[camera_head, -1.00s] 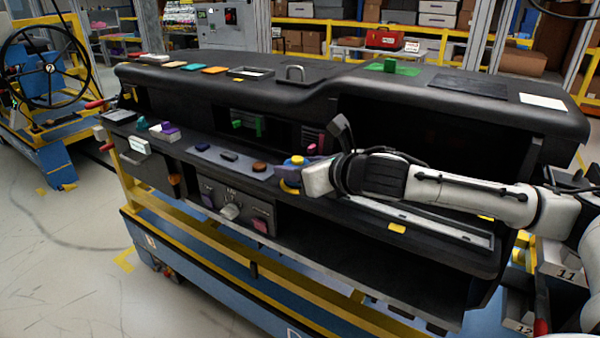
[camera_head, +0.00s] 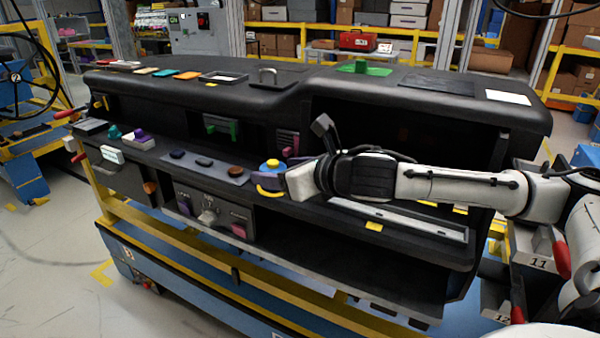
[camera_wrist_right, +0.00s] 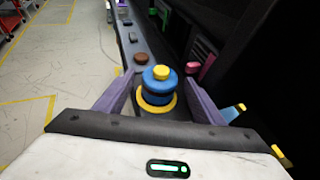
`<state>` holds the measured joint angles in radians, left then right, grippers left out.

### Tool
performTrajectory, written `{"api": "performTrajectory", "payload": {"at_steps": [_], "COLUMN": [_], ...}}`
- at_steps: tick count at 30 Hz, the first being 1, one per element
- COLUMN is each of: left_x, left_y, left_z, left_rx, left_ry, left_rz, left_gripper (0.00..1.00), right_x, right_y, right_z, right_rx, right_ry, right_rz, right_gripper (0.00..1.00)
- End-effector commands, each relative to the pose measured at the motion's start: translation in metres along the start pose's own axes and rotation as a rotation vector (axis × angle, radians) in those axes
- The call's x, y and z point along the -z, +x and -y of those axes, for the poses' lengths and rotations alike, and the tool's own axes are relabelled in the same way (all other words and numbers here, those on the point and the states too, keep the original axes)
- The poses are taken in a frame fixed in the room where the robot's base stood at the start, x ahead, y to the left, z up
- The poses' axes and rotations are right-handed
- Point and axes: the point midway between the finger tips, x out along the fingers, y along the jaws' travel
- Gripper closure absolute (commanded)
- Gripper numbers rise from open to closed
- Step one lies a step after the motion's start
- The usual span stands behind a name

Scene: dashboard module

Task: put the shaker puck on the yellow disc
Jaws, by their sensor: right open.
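The shaker puck (camera_head: 270,167) is a blue cylinder with a yellow knob on top. It stands upright on the yellow disc (camera_head: 264,192) on the dashboard ledge. In the right wrist view the puck (camera_wrist_right: 158,86) looks roughly centred over the yellow disc (camera_wrist_right: 152,107), whose rim shows around its base. My right gripper (camera_wrist_right: 160,92) is open, with one purple finger on each side of the puck and gaps showing between. In the head view my right gripper (camera_head: 278,178) reaches the puck from the right and partly hides the disc. My left gripper is not in view.
A brown round knob (camera_head: 236,169) and dark pads sit on the ledge left of the puck. Purple and teal pieces stand farther left. The dashboard's upper shelf (camera_head: 300,95) overhangs behind. A pink part (camera_wrist_right: 192,68) is near the right finger in the wrist view.

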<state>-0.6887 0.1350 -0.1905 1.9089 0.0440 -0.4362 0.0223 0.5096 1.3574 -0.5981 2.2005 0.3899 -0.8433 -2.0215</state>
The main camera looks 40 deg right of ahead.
Motion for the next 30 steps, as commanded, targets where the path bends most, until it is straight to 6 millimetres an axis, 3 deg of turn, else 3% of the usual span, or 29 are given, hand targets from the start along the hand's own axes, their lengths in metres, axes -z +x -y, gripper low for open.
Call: {"api": "performTrajectory", "payload": {"at_steps": [6,15,22,30], "left_x": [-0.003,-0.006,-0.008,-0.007], "left_y": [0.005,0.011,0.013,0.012], "left_z": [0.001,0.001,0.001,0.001], "left_rx": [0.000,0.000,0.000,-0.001], "left_ry": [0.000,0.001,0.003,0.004], "left_rz": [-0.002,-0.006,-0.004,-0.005], "left_gripper": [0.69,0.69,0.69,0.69], "right_x": [0.002,0.000,0.000,0.000], "right_y": [-0.038,-0.075,-0.091,-0.095], "right_z": [0.000,0.000,0.000,0.000], "right_rx": [0.002,0.001,0.001,0.000], "right_ry": [-0.010,-0.008,-0.004,0.000], "right_rz": [-0.004,0.002,0.001,-0.001], "right_gripper": [0.37,0.37,0.37,0.37]}}
